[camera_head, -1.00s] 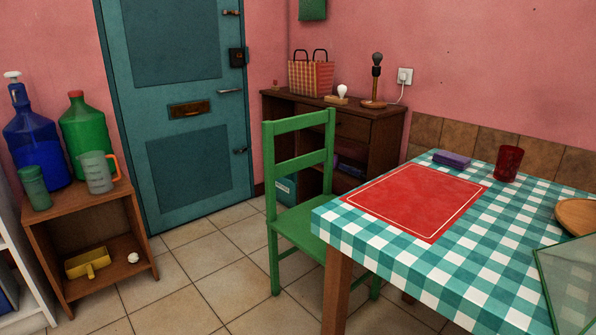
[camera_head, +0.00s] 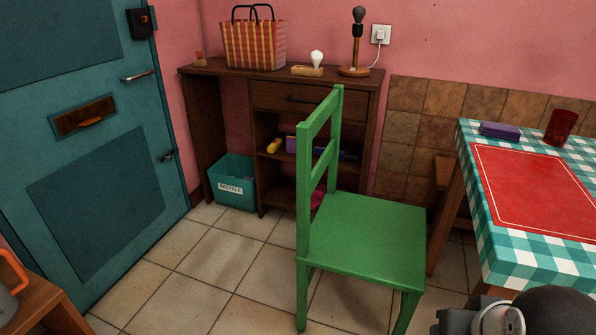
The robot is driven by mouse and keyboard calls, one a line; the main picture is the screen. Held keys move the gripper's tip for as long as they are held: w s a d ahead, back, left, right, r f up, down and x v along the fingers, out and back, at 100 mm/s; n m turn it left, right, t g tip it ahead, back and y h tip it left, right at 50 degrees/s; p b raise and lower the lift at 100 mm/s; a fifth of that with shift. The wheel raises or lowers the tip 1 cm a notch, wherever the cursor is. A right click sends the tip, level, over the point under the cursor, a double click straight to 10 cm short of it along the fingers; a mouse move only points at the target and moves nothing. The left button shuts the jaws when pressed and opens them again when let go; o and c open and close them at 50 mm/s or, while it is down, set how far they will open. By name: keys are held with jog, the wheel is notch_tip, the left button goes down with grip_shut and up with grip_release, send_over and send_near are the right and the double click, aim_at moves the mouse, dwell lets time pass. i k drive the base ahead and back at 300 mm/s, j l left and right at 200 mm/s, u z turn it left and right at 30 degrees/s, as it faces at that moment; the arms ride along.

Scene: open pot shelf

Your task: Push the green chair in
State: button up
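The green chair (camera_head: 365,240) stands upright on the tiled floor in the middle of the view. Its backrest is on the left and its seat points right, toward the table. The table (camera_head: 510,262), with a teal and white checked cloth, is at the right. A gap of floor shows between the seat's right edge and the table. Part of my arm shows at the bottom right, below the table edge. My gripper's fingers are not in view.
A brown desk (camera_head: 315,90) stands behind the chair, with a teal recycling bin (camera_head: 232,182) under it. A blue-green door (camera_head: 85,150) is at the left. A small wooden shelf (camera_head: 40,310) is at the bottom left. Tiled floor (camera_head: 215,265) left of the chair is clear.

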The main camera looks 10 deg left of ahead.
aim_at(376, 241)
jog(key=j+z, duration=0.2)
jog(key=j, duration=1.75)
